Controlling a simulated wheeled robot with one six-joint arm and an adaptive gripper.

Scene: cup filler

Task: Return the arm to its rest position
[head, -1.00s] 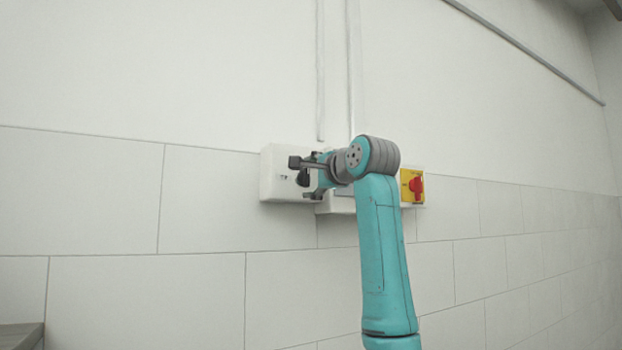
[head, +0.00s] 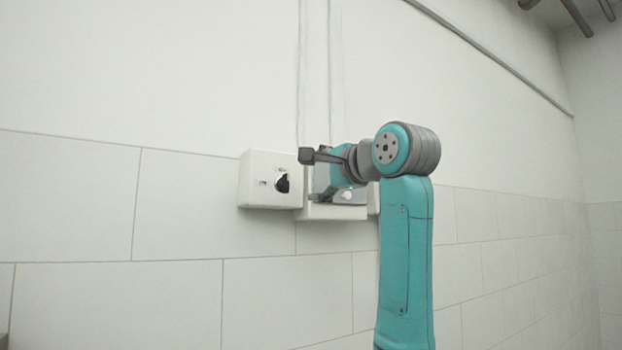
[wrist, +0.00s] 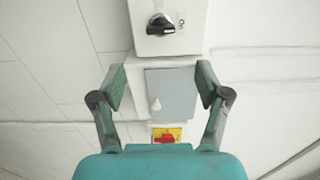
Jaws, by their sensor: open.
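My gripper (head: 312,176) is open and empty, in front of the wall boxes in the head view. It also shows in the wrist view (wrist: 162,80), its two fingers spread wide with nothing between them but the boxes behind. The teal arm stands upright at the right of centre in the head view and bends left at its top joint.
A white box (head: 258,165) with a black rotary knob (head: 283,183) is on the tiled wall. Beside it is a box with a grey panel (wrist: 172,96) and white knob (wrist: 155,104). A red switch on yellow (wrist: 166,135) shows in the wrist view. The wall left is bare.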

